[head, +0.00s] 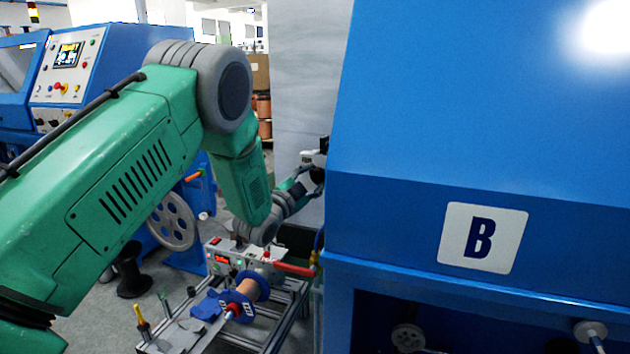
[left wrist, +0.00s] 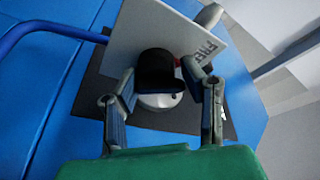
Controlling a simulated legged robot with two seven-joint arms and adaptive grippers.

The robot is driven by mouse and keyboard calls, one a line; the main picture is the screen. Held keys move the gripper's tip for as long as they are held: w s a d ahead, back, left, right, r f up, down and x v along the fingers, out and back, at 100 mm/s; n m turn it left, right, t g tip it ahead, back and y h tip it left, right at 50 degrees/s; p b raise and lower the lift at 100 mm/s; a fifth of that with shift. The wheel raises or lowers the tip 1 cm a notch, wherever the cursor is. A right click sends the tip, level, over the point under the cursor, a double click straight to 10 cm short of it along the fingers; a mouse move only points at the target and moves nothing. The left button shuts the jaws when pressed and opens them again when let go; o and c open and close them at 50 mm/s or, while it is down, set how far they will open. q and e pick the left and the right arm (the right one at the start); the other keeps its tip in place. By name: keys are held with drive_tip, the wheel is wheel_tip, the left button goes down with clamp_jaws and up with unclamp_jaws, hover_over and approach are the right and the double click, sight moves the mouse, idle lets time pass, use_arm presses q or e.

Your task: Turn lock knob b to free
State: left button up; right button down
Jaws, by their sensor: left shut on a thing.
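My left gripper (left wrist: 159,74) is shut on a black knob (left wrist: 158,66), with one finger on each side of it. The knob sits on a round pale base (left wrist: 160,101). Behind it is a white plate (left wrist: 145,30) with partly hidden lettering that seems to read FREE. Which way the knob points is hard to tell. My right gripper is in neither view.
The blue machine fills the right of the head view. Below my left arm stands a bench frame (head: 292,310) with a copper spool (head: 252,286) and a red-handled part (head: 295,269). A control panel (head: 67,62) is at the back left. A blue hose (left wrist: 50,30) crosses the wrist view.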

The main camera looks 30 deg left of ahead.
use_arm(q)
drive_tip(key=shift+s+f+n+y, duration=0.1)
drive_tip(key=shift+f+n+y, duration=0.2)
drive_tip(key=shift+n, duration=0.45)
drive_tip(key=shift+s+f+n+y, duration=0.1)
drive_tip(key=shift+f+n+y, duration=0.1)
drive_tip(key=shift+f+n, duration=0.4)
drive_tip(key=shift+r+n, duration=0.2)
drive_tip(key=shift+n, duration=0.15)
drive_tip(key=o, duration=1)
drive_tip(key=shift+w, duration=0.3)
drive_tip(key=shift+s+r, duration=0.15)
drive_tip(key=shift+s, duration=0.05)
drive_tip(key=s+f, duration=0.1)
drive_tip(key=s, duration=0.2)
drive_tip(key=s+f, duration=0.1)
drive_tip(key=s, duration=0.3)
drive_tip(key=s+f, duration=0.1)
drive_tip(key=s, duration=0.3)
drive_tip(key=shift+s, duration=0.15)
